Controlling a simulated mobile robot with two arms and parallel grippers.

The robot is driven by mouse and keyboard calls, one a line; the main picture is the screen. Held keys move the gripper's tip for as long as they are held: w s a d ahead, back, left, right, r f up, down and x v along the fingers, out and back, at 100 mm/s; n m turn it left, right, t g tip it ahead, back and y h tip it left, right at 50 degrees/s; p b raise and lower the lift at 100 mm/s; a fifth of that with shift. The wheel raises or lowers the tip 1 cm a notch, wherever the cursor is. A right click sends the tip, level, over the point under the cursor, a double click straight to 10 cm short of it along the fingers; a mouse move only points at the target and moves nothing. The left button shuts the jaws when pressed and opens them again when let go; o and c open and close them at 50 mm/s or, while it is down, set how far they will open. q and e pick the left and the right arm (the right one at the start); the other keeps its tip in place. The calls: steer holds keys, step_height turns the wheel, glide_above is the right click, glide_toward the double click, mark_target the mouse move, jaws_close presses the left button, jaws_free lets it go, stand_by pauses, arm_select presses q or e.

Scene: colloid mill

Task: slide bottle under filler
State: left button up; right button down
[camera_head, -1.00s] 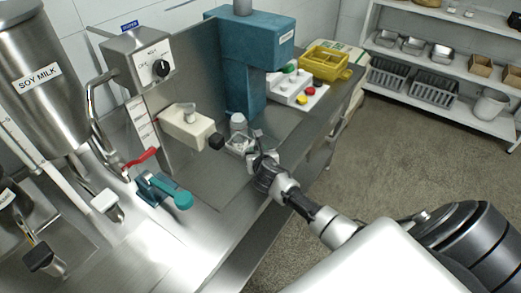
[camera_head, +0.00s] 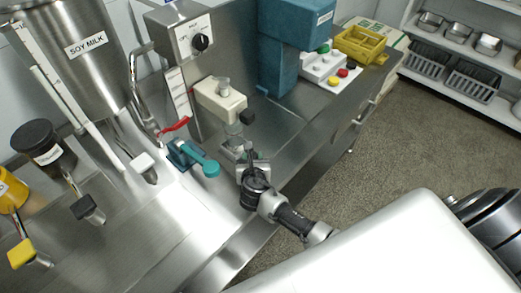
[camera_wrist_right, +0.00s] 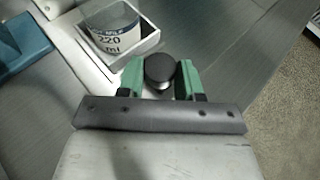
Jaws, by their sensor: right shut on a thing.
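In the right wrist view the bottle (camera_wrist_right: 112,28), labelled "220 ml", sits inside the white walls of the tray (camera_wrist_right: 128,50). My right gripper (camera_head: 250,164) is at the tray's near side. Its green fingers (camera_wrist_right: 160,80) are shut on a black round knob (camera_wrist_right: 159,68) beside the tray. My left gripper is not in view.
A teal lever (camera_head: 195,158) and a red-handled valve (camera_head: 174,127) are left of the tray. A teal press (camera_head: 283,60) and a button box (camera_head: 325,68) stand to the right. The steel counter right of the tray is clear.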

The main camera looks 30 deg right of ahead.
steer(key=shift+s+a, duration=0.2)
steer(key=shift+a, duration=0.35)
steer(key=shift+f, duration=0.1)
steer(key=c, duration=0.7)
jaws_free()
steer(key=shift+a, duration=0.15)
steer(key=shift+c, duration=0.2)
steer(key=v, duration=1.1)
